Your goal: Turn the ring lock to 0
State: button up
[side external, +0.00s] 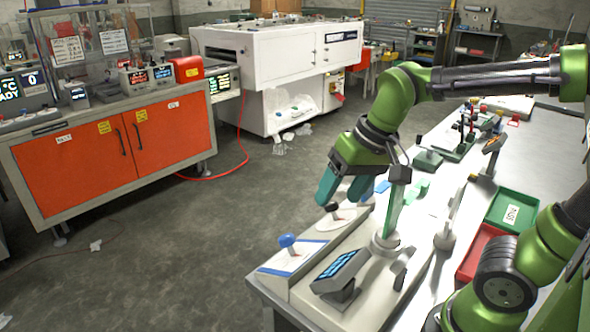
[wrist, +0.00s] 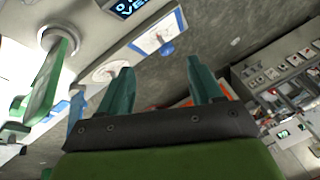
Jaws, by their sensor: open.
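My gripper (side external: 342,198), with two teal fingers, points down above the front console, close to a black-knobbed lever (side external: 331,207) on a white dial plate (side external: 346,217). Its fingers are apart with nothing visible between them in the wrist view (wrist: 158,66). A blue-knobbed lever (side external: 287,241) stands on the nearer white dial panel; its blue knob (wrist: 166,49) also shows in the wrist view, beyond the fingertips. I cannot tell which control is the ring lock, and no 0 mark is readable on the dials. The gripper may hide part of the black-knobbed control.
A tilted display (side external: 341,266) stands at the console's near end. An upright green paddle (side external: 393,213) on a round base rises close to my gripper's right. Red (side external: 474,277) and green (side external: 490,225) trays lie farther right. The floor left of the console is open.

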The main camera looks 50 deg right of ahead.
jog(key=w+a+r+m+g+h, duration=0.1)
jog(key=w+a+r+m+g, duration=0.2)
jog(key=m, duration=1)
notch_tip(320, 180, up, 2)
jog(key=w+g, duration=0.2)
jog(key=g, duration=0.3)
jog(key=shift+w+m+g+h, duration=0.15)
jog(key=shift+m+g+h, duration=0.15)
jog(key=shift+m+g, duration=0.1)
